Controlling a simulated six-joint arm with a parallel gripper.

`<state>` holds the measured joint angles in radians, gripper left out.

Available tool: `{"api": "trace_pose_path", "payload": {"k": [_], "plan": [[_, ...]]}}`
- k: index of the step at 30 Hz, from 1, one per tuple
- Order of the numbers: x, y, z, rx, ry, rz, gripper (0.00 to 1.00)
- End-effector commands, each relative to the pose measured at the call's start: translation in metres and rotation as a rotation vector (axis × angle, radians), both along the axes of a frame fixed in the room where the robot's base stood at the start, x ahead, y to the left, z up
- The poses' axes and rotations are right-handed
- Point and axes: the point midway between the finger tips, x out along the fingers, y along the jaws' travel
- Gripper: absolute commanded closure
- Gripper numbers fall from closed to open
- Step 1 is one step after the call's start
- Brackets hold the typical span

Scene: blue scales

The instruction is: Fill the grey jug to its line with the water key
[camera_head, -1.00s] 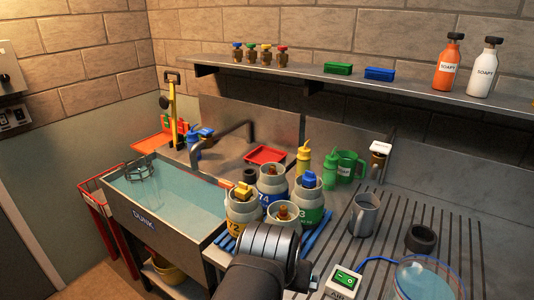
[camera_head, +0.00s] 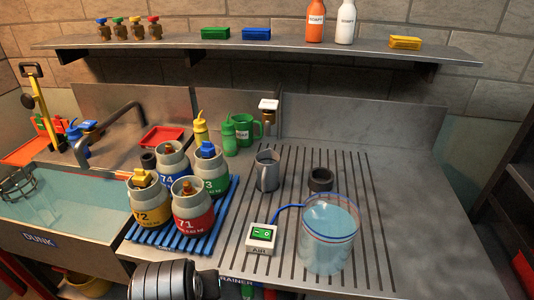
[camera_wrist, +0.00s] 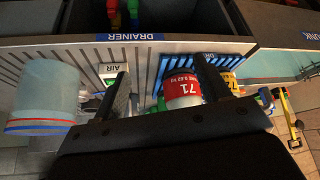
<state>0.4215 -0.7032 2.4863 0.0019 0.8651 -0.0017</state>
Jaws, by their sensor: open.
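The grey jug (camera_head: 267,172) stands upright on the ribbed drainer, right of the gas cylinders. Its line and contents cannot be made out. Behind it, a brass fitting with a white square top (camera_head: 268,104) is at the back wall; it may be the water key, but its label is unreadable. My gripper (camera_wrist: 161,66) is open and empty in the wrist view, its two fingers apart with the red-banded cylinder 71 (camera_wrist: 183,90) beyond them. In the head view only my dark wrist shows at the bottom edge; the fingers are hidden there.
Several cylinders crowd a blue rack (camera_head: 225,207) left of the jug. A clear water tank (camera_head: 329,240), a white AIR switch box (camera_head: 261,238) with a blue hose, and a dark ring (camera_head: 320,180) stand nearby. A green jug (camera_head: 243,130) is behind. The right side of the counter is clear.

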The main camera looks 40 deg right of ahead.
Motion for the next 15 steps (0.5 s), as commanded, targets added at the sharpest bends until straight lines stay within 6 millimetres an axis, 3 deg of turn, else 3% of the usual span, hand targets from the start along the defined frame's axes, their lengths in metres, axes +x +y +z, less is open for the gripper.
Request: {"api": "trace_pose_path", "payload": {"k": [1, 5, 10, 15], "plan": [[0.006, -0.003, 0.005, -0.002, -0.012, -0.003, 0.41], [0.035, -0.019, 0.029, -0.016, -0.084, -0.013, 0.67], [0.087, -0.055, 0.074, -0.059, -0.216, -0.042, 1.0], [0.135, -0.102, 0.117, -0.124, -0.344, -0.086, 1.0]]}}
